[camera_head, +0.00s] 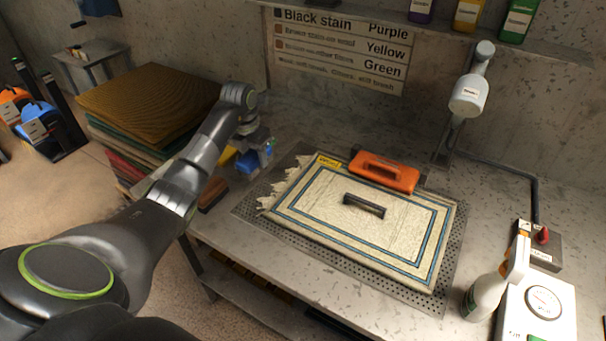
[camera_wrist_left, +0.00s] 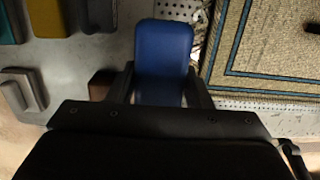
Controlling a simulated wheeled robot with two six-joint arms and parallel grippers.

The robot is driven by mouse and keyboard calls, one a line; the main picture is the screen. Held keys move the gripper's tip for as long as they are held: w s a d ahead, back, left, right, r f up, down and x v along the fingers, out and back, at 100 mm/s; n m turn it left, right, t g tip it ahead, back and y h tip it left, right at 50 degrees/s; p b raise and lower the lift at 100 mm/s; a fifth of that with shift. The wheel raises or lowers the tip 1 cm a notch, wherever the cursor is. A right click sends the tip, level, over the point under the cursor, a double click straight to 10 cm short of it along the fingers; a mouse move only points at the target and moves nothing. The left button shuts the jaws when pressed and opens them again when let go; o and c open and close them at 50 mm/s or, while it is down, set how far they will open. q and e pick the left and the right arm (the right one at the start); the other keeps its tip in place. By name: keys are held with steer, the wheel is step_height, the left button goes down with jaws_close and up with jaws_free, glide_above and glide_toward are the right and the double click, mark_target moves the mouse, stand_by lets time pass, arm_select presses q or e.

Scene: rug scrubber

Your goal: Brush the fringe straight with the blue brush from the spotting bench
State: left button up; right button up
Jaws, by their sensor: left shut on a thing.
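The blue brush (camera_head: 248,161) is held by my left gripper (camera_head: 262,148), which is shut on it. In the left wrist view the blue brush (camera_wrist_left: 163,55) sits between the two dark fingers of the gripper (camera_wrist_left: 160,95). The brush is just left of the rug's fringe (camera_head: 283,186). I cannot tell whether its bristles touch the fringe. The cream rug (camera_head: 325,215) with blue border lines lies on a perforated dark mat (camera_head: 245,208). The fringe is on the rug's left end and looks ragged and uneven. My right gripper is not in view.
An orange-handled tool (camera_head: 384,172) lies on the rug's back edge, and a dark handle-like piece (camera_head: 364,206) on its middle. A spray bottle (camera_head: 490,290) and a scale (camera_head: 537,308) stand at right. Stacked rugs (camera_head: 150,103) stand left. A brown block (camera_head: 212,194) is near the bench's left edge.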

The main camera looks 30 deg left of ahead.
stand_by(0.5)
arm_select(q)
steer(key=shift+d+p, duration=0.3)
steer(key=shift+d, duration=0.1)
steer(key=d+p, duration=0.2)
steer(key=d, duration=0.2)
steer(key=b, duration=0.3)
glide_above(271, 192)
steer(key=shift+d+f, duration=0.15)
steer(key=shift+f, duration=2.35)
steer(key=shift+r, duration=0.1)
